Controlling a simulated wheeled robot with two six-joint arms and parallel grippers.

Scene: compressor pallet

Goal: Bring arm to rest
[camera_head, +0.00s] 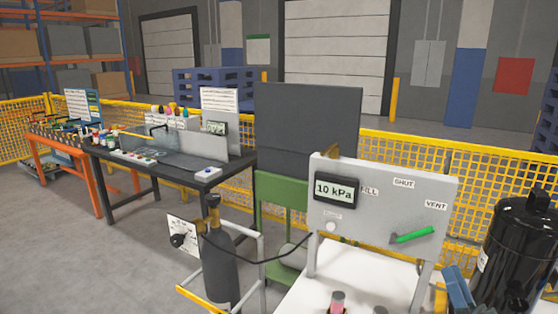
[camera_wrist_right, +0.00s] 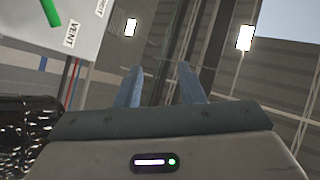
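My right gripper (camera_head: 455,287) is at the lower right of the head view, below the grey valve panel (camera_head: 350,222). In the right wrist view its two blue fingers (camera_wrist_right: 160,85) stand apart with nothing between them, so it is open and empty. The panel's display (camera_head: 335,190) reads 10 kPa. Its green handle (camera_head: 413,235) points right, toward the VENT label (camera_head: 436,205), and is clear of the gripper. The handle also shows at the top left of the wrist view (camera_wrist_right: 50,12). My left gripper is not in view.
A black tank (camera_head: 515,250) stands close to the right of my right gripper. A dark gas cylinder (camera_head: 219,262) with a hose stands left of the panel. A dark workbench (camera_head: 185,170) and an orange bench (camera_head: 65,145) are farther left. Floor at the lower left is clear.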

